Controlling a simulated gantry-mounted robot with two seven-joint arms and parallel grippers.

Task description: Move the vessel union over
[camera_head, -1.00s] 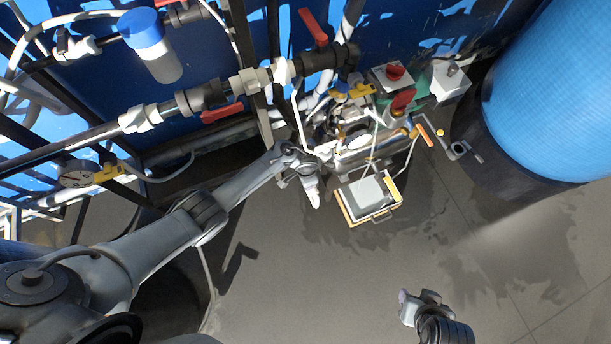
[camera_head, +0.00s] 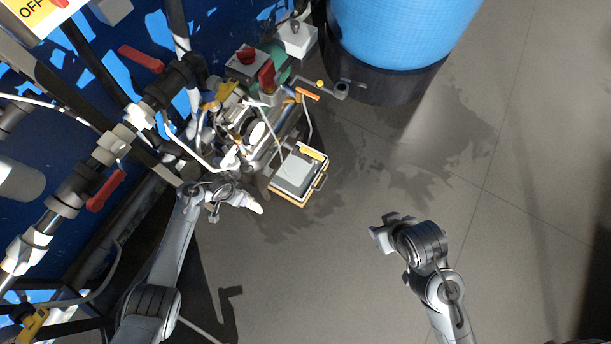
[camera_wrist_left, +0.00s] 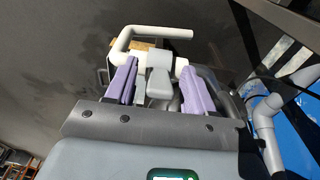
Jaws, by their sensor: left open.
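In the left wrist view, my left gripper (camera_wrist_left: 159,68) has its two purple fingers apart, one on each side of a light grey fitting (camera_wrist_left: 159,82). This fitting may be the vessel union; I cannot tell whether the fingers touch it. A bent white pipe (camera_wrist_left: 155,33) runs just beyond the fingertips. In the head view, my left gripper (camera_head: 222,193) is beside the low end of the piping assembly, and its fingers and the fitting are too small to make out. My right gripper (camera_head: 381,234) hangs over bare floor, away from the assembly; its jaw gap is unclear.
A yellow-edged tray with a grey block (camera_head: 295,174) stands just right of my left gripper. A large blue tank (camera_head: 400,30) is at the top. Pipes with red-handled valves (camera_head: 107,190) line the left. The floor (camera_head: 480,240) at the right is open.

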